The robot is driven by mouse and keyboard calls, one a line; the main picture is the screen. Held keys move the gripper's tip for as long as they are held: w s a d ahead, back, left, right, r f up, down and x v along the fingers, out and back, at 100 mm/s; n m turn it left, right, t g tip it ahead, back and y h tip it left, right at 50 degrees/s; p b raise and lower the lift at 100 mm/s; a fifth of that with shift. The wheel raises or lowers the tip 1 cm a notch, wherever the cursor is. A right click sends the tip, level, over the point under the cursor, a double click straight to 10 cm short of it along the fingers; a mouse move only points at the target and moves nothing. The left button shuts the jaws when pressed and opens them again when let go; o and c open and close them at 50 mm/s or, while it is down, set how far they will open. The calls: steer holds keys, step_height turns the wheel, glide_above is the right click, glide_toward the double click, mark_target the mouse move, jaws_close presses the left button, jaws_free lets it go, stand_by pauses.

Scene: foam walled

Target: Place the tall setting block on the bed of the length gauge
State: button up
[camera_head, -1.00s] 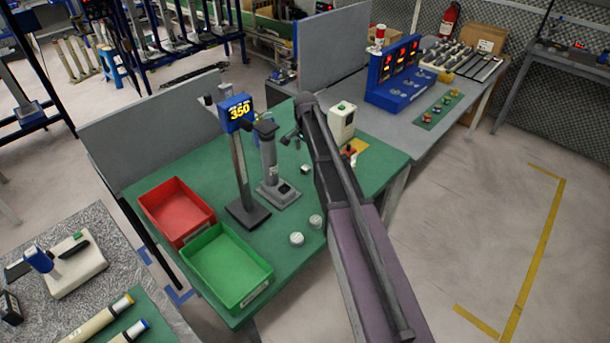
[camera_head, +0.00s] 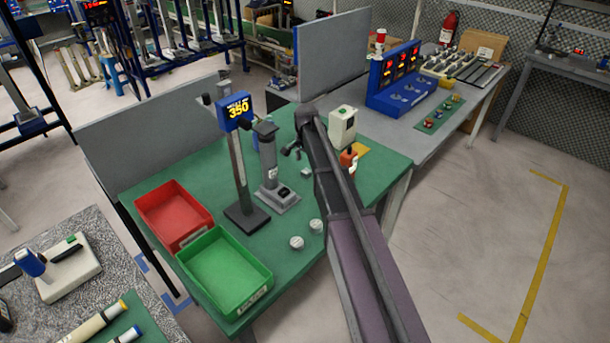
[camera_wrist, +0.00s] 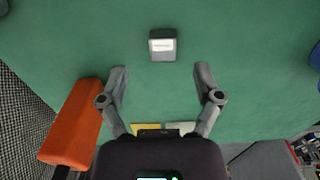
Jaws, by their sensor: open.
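A small dark block with a pale labelled top (camera_wrist: 162,45) stands on the green table in the wrist view. I cannot tell its height from above or whether it is the tall setting block. My gripper (camera_wrist: 161,82) is open and empty, with the block beyond its fingertips and between their lines. Which is the length gauge is unclear.
A red bin (camera_head: 173,216) and a green bin (camera_head: 224,272) are at the table's front left. Two pale round pieces (camera_head: 297,243) (camera_head: 316,226) lie right of them. An orange object (camera_wrist: 72,126) is close to my left finger. A white box (camera_head: 342,125) stands behind my arm.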

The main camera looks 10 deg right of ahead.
mark_target(306, 171)
steer(key=shift+w+d+f+b, duration=0.1)
steer(key=shift+w+f+b, duration=0.05)
steer(key=shift+f+b, duration=2.4)
jaws_close()
